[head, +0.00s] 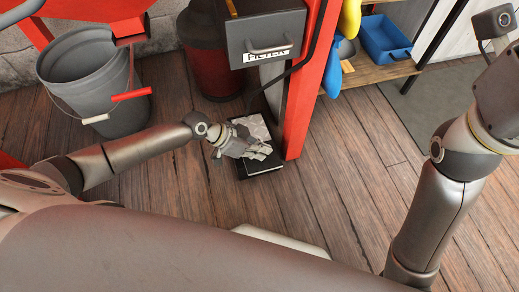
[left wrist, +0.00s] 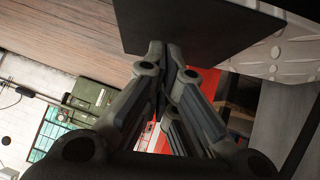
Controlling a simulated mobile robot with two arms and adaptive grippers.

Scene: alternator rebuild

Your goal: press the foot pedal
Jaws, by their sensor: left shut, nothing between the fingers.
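The foot pedal (head: 252,126) is on the wooden floor beside the red post, with a grey patterned tread plate over a black base. In the left wrist view its black part (left wrist: 205,30) fills the top middle, and the diamond-pattern plate (left wrist: 290,55) shows at the right. My left gripper (head: 264,153) is over the pedal's near part and hides some of it. Its fingers (left wrist: 165,48) are shut with nothing between them, tips close to the black part. I cannot tell whether they touch it. My right arm is at the right edge; its gripper is out of view.
A red post (head: 305,100) rises right beside the pedal, with a grey drawer (head: 265,45) above it. A dark red bin (head: 213,70) stands behind. A grey bucket (head: 95,85) is at the left. A blue tray (head: 385,40) sits on a wooden shelf. Floor at the right is clear.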

